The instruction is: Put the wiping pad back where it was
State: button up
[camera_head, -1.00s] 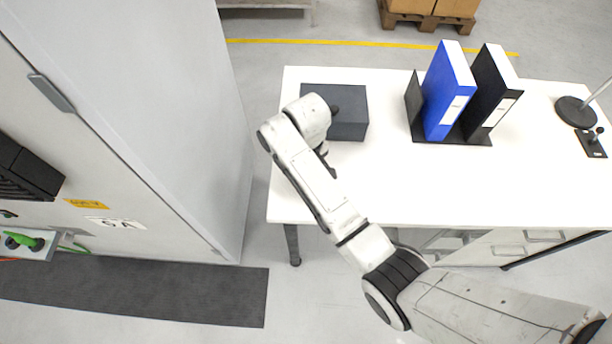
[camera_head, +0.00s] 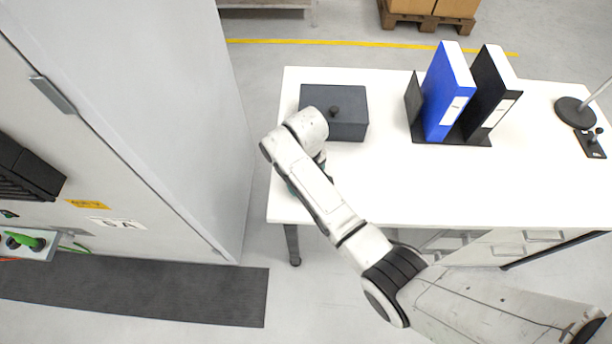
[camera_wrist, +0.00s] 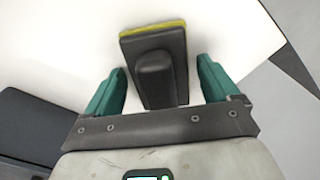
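The wiping pad (camera_wrist: 154,40) is a dark slab with a yellow-green edge and a raised dark handle. In the wrist view it lies over the white table top, close to the table's edge. My gripper (camera_wrist: 161,68) is open, with its teal fingers on either side of the pad's handle and a visible gap on both sides. In the head view my wrist hides the pad and most of the gripper; a bit of teal finger (camera_head: 292,187) shows beside the arm at the table's left end.
A dark grey box (camera_head: 350,118) with a black knob stands on the white table (camera_head: 400,190) behind my gripper. Blue (camera_head: 446,95) and black (camera_head: 490,95) binders stand in a holder to the right. A tall grey cabinet (camera_head: 170,100) is left of the table.

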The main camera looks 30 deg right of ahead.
jog(key=shift+o, duration=0.3)
notch_tip(320, 180, up, 12)
jog(key=shift+r, duration=0.15)
dwell(0.4)
jog(key=shift+m, duration=0.8)
jog(key=s+d+f, duration=0.1)
jog(key=s+f, duration=0.1)
jog(key=s, duration=0.2)
jog(key=s+d+f, duration=0.1)
jog(key=s+f, duration=0.1)
jog(key=s, duration=0.2)
jog(key=s+d+f, duration=0.1)
jog(key=s+f, duration=0.1)
jog(key=s, duration=0.2)
jog(key=shift+s+d+f, duration=0.15)
jog(key=shift+s+d, duration=0.2)
jog(key=s+d+m+t, duration=0.1)
jog(key=s+d, duration=0.3)
jog(key=s, duration=1.3)
jog(key=shift+d+r+m, duration=0.15)
jog(key=shift+r+m, duration=0.15)
jog(key=shift+m, duration=0.3)
